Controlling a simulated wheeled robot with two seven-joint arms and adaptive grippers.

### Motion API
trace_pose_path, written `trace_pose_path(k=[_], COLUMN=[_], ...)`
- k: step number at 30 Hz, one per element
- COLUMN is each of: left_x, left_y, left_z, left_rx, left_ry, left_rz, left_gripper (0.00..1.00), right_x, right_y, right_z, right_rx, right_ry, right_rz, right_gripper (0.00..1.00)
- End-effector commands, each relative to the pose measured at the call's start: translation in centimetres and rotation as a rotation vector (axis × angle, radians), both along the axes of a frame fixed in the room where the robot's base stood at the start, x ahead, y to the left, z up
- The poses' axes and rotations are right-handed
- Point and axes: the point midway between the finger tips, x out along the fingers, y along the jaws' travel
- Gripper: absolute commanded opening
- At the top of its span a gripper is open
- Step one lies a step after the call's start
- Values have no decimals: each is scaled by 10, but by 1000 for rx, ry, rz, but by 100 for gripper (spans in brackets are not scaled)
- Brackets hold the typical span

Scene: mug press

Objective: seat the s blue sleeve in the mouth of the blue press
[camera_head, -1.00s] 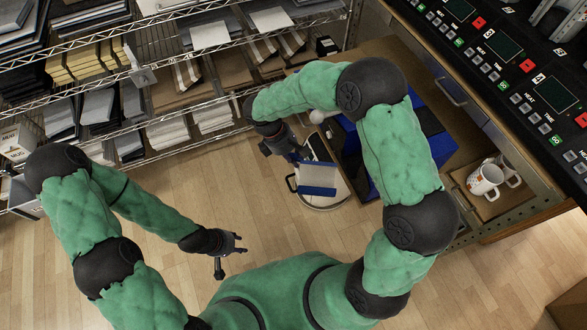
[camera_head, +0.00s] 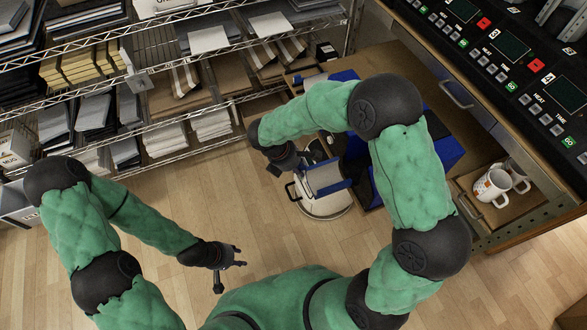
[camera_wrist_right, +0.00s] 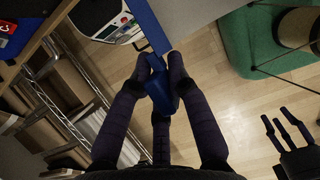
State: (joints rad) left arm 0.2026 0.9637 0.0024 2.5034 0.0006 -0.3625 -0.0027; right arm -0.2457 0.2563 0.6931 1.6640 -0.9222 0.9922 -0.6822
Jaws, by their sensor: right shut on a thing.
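My right gripper (camera_head: 288,160) hangs beside the white round-based unit. In the right wrist view its fingers (camera_wrist_right: 160,70) are closed around a blue piece (camera_wrist_right: 161,93), which appears to be the handle of the sleeve. The blue sleeve with a grey face (camera_head: 325,178) is tilted and held clear of the floor. The blue press (camera_head: 440,147) stands to its right, largely covered by my right arm; its mouth is hidden, so the gap to the sleeve cannot be judged. My left gripper (camera_head: 235,264) is empty with fingers spread, low at the centre-left; it also shows in the wrist view (camera_wrist_right: 286,130).
The white round-based unit (camera_head: 325,208) lies just under the sleeve. White mugs (camera_head: 492,186) stand on a shelf at the right. A wire rack (camera_head: 150,75) fills the upper left, a control panel (camera_head: 525,75) the upper right. The wooden floor (camera_head: 200,210) is open between.

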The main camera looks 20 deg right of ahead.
Motion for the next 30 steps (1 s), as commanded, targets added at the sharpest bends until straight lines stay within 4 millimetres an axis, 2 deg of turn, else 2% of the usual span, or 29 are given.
trace_pose_path(k=[6,30], left_x=[0,0], left_y=[0,0], left_z=[-9,-14], left_rx=[0,0], left_ry=[0,0], left_rz=[0,0], left_gripper=[40,40], right_x=[1,5], right_y=[-12,-59], right_z=[-8,-7], right_rx=[-1,0], right_ry=[-1,-2], right_rz=[-1,-1], right_gripper=[0,0])
